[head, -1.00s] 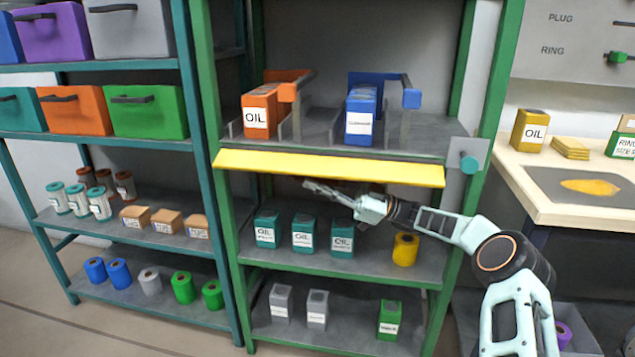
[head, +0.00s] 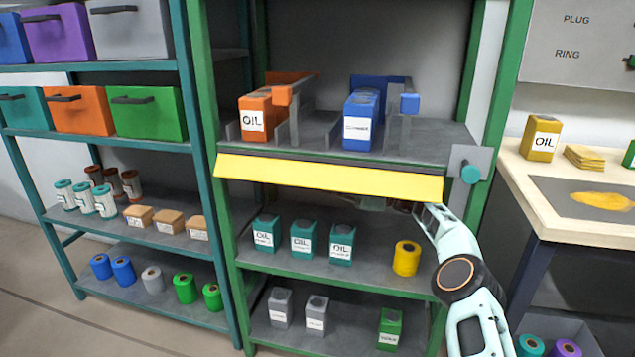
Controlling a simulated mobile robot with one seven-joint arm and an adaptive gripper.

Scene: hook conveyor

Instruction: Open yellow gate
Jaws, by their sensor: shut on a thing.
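The yellow gate (head: 320,177) is a long flat panel across the front edge of the upper shelf of the green rack. It slopes outward and down. My gripper (head: 372,203) is at the gate's lower edge, right of its middle, and shut on it. The gate's panel hides most of the gripper, so the exact contact point does not show. My arm comes up from the lower right, below the gate's right end.
An orange oil can (head: 257,113) and a blue can (head: 361,118) stand above the gate. Teal oil cans (head: 303,237) and a yellow roll (head: 406,258) stand on the shelf below. A teal knob (head: 471,174) is by the right post.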

